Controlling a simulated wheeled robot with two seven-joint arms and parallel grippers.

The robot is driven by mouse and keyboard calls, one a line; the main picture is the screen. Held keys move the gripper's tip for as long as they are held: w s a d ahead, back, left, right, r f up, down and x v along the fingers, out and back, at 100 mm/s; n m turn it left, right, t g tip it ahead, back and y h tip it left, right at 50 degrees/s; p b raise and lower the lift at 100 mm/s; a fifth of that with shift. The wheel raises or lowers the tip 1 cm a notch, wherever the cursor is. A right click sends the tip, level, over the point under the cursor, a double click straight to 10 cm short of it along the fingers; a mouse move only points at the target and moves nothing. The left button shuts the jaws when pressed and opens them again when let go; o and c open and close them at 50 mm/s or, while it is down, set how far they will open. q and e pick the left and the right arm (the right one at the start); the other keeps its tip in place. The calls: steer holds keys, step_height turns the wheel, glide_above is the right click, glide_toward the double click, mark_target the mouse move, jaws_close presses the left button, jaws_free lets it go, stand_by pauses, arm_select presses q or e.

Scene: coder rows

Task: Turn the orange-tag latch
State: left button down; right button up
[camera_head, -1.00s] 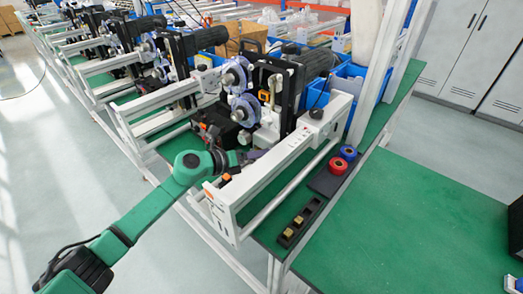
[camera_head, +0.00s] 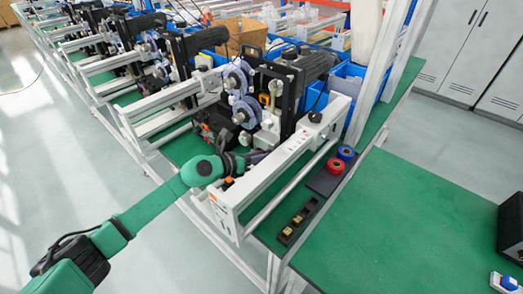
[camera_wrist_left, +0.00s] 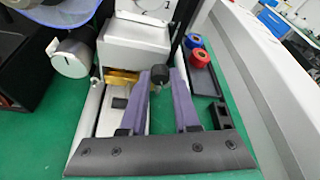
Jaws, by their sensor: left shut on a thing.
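My left gripper (camera_wrist_left: 165,76) has two purple fingers that close in on a small black knob (camera_wrist_left: 159,75) in the left wrist view. The knob sits between the fingertips, in front of a grey-white block. In the head view my left gripper (camera_head: 262,156) reaches in low beside the white machine frame (camera_head: 285,165), and the knob is hidden there. A small orange mark (camera_head: 229,181) shows near the gripper on the frame. A gold-orange piece (camera_wrist_left: 122,77) lies left of the fingers in the wrist view. I cannot tell which orange part is the latch's tag. My right gripper is not in view.
Red (camera_head: 346,152) and blue (camera_head: 335,165) rolls stand on a dark tray right of the frame. A black holder (camera_head: 298,221) with yellow pieces lies in front. The green table at right is mostly clear, with a black box (camera_head: 511,228) at its edge.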

arm_select(q)
steer(key=c, duration=0.7)
jaws_free()
steer(key=shift+o, duration=0.2)
steer(key=b+v, duration=0.4)
steer(key=v, duration=1)
steer(key=shift+s+a, duration=0.2)
steer(key=shift+r, duration=0.15)
